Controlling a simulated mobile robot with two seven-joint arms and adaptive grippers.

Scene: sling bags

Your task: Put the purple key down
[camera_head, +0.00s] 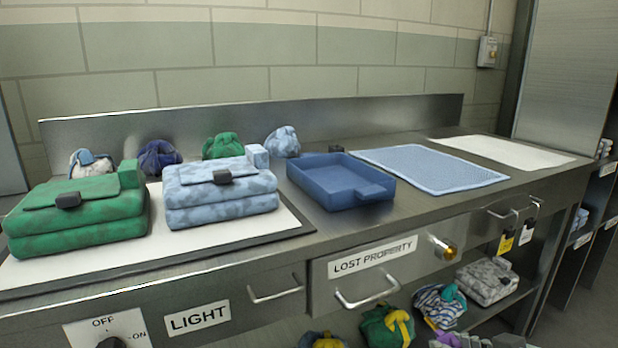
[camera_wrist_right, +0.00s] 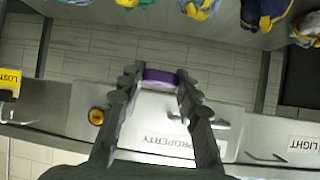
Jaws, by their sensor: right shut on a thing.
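The purple key (camera_wrist_right: 160,76) is a small purple piece held between the fingertips of my right gripper (camera_wrist_right: 158,78) in the right wrist view. The gripper is shut on it. Behind it are the lost property drawer front and the floor. In the head view, a bit of purple (camera_head: 458,341) and grey finger parts (camera_head: 505,342) of my right gripper show at the bottom edge, below the counter and in front of the lower shelf. The rest of the gripper is cut off there. My left gripper is not in view.
The steel counter (camera_head: 330,228) holds a green bag (camera_head: 85,200), a pale blue bag (camera_head: 220,190), a blue tray (camera_head: 335,180), a blue mat (camera_head: 430,168) and a white mat (camera_head: 505,151). The lost property drawer (camera_head: 345,270) looks shut. A brass knob (camera_head: 441,248) and tags hang nearby.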

